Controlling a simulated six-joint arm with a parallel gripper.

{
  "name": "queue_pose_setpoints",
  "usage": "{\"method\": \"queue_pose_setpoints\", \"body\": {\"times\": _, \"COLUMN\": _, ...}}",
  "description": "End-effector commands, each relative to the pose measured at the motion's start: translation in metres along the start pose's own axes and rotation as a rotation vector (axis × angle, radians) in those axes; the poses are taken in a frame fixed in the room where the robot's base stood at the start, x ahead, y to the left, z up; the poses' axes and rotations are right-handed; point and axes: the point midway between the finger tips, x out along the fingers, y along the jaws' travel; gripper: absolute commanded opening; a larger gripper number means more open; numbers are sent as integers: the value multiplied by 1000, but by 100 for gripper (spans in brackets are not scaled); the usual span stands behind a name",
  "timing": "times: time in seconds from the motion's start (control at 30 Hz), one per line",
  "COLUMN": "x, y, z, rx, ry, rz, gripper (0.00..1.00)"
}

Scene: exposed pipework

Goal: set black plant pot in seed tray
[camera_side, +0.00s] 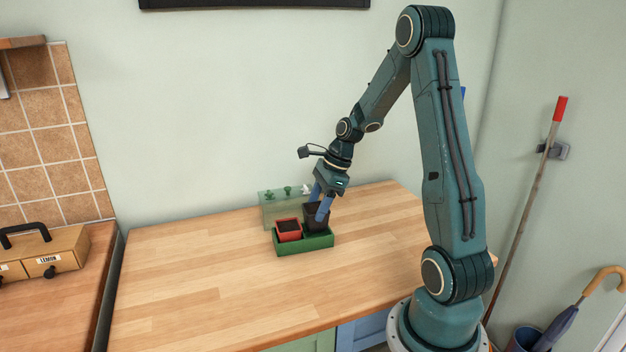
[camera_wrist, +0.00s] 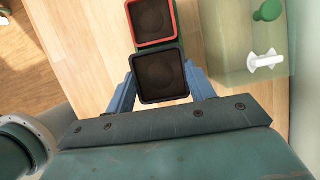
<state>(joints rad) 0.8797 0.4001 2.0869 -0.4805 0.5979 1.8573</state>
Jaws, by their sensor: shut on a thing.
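The black plant pot (camera_side: 314,214) is upright with dark soil inside. It stands at the right end of the green seed tray (camera_side: 305,243), and I cannot tell whether it touches the tray floor. My gripper (camera_side: 321,204) reaches down from above with blue fingers shut on the pot's two sides. In the wrist view the pot (camera_wrist: 160,76) sits between the fingers (camera_wrist: 160,88). A red pot (camera_side: 289,230) with dark soil is in the left part of the tray, beside the black pot; it also shows in the wrist view (camera_wrist: 152,20).
A wooden drawer box (camera_side: 55,252) stands on the left counter. The wooden worktop (camera_side: 190,270) is clear left and front of the tray.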

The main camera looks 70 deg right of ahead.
Motion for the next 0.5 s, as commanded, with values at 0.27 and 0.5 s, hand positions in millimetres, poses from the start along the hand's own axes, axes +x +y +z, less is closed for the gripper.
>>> {"method": "queue_pose_setpoints", "body": {"times": 0.27, "x": 29, "y": 0, "z": -12, "rx": 0, "ry": 1, "rz": 3, "gripper": 28}}
{"method": "queue_pose_setpoints", "body": {"times": 0.5, "x": 33, "y": 0, "z": -14, "rx": -1, "ry": 0, "rz": 0, "gripper": 28}}
